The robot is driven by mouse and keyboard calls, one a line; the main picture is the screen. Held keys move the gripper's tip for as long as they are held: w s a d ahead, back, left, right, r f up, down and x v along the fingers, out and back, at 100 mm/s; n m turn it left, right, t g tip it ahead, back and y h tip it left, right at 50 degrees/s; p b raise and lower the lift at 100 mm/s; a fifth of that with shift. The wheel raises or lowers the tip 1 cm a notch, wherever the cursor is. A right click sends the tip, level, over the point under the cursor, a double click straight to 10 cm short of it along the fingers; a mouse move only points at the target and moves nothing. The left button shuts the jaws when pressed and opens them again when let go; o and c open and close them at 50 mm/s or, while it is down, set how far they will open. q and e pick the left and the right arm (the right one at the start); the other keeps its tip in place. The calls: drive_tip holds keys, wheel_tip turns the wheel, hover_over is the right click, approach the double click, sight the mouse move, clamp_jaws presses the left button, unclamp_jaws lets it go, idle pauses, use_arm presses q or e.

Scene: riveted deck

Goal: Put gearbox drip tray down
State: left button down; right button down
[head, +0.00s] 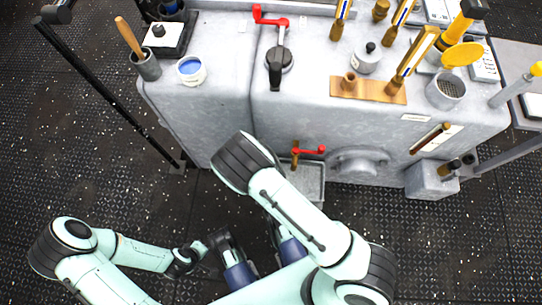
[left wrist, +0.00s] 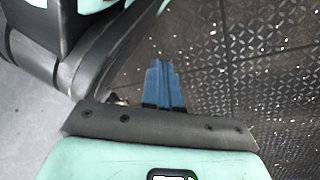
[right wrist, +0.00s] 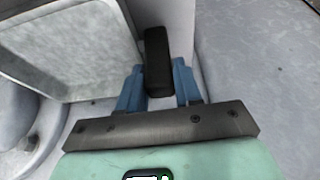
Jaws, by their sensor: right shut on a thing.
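The gearbox drip tray (head: 309,184) is a shallow grey open tray at the lower front of the grey gearbox housing (head: 210,110). My forearm partly covers it in the head view. In the right wrist view the tray (right wrist: 75,50) fills the upper left and looks empty. My right gripper (right wrist: 158,85) has its blue fingers on either side of a black grip (right wrist: 157,60), beside the tray's wall. The right fingertips are hidden in the head view. My left gripper (left wrist: 163,85) has its blue fingers together, with nothing between them, over the dark floor.
A red-handled valve (head: 308,152) sits just above the tray. A round flange (head: 360,162) and a small grey box (head: 432,180) are to its right. Brushes, cups and tools crowd the housing top. The dark riveted deck (head: 90,150) is open at left.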

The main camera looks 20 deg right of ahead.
drive_tip(key=c, duration=0.8)
unclamp_jaws()
drive_tip(key=shift+f, duration=0.1)
use_arm(q)
drive_tip(key=shift+s, duration=0.1)
use_arm(e)
drive_tip(key=shift+o, duration=0.2)
drive_tip(key=p+v, duration=0.5)
drive_tip(key=v, duration=0.7)
use_arm(q)
drive_tip(key=w+d+r+t, duration=0.1)
drive_tip(key=w+d+r, duration=0.1)
drive_tip(key=r, duration=0.5)
drive_tip(key=shift+w+d+m, duration=0.2)
drive_tip(key=shift+w+m, duration=0.1)
drive_tip(key=shift+w, duration=0.25)
use_arm(e)
drive_tip(key=s+d+f+n+g+y, duration=0.1)
drive_tip(key=s+d+f+y, duration=0.3)
drive_tip(key=s+f, duration=0.2)
drive_tip(key=shift+s+f+g+y, duration=0.3)
drive_tip(key=shift+s+f+y, duration=0.1)
drive_tip(key=shift+s, duration=0.65)
